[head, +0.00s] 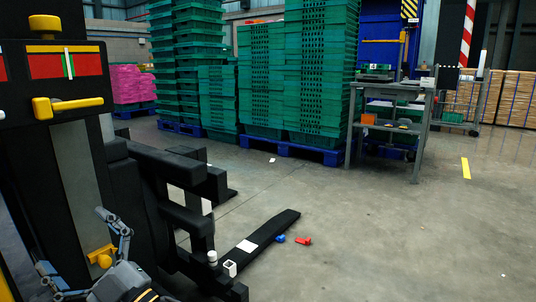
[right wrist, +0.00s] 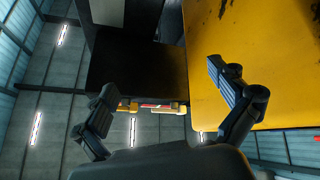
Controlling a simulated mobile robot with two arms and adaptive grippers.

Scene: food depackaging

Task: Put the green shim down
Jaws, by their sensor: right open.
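My right gripper (head: 72,240) is low at the left of the head view, beside the black and yellow machine. Its two fingers are spread apart. The right wrist view also shows the right gripper (right wrist: 160,78) open, with nothing between the fingers. No loose green shim is clear in either view. A thin green and white upright strip (head: 68,63) shows on the machine's red panel; I cannot tell whether it is the shim. My left gripper is out of view.
The machine (head: 60,170) fills the left, with a black fork (head: 268,230) along the floor. Blue (head: 280,239) and red (head: 304,240) pieces lie beside it. Green crate stacks (head: 320,70) and a grey metal table (head: 395,85) stand behind. The right floor is mostly clear.

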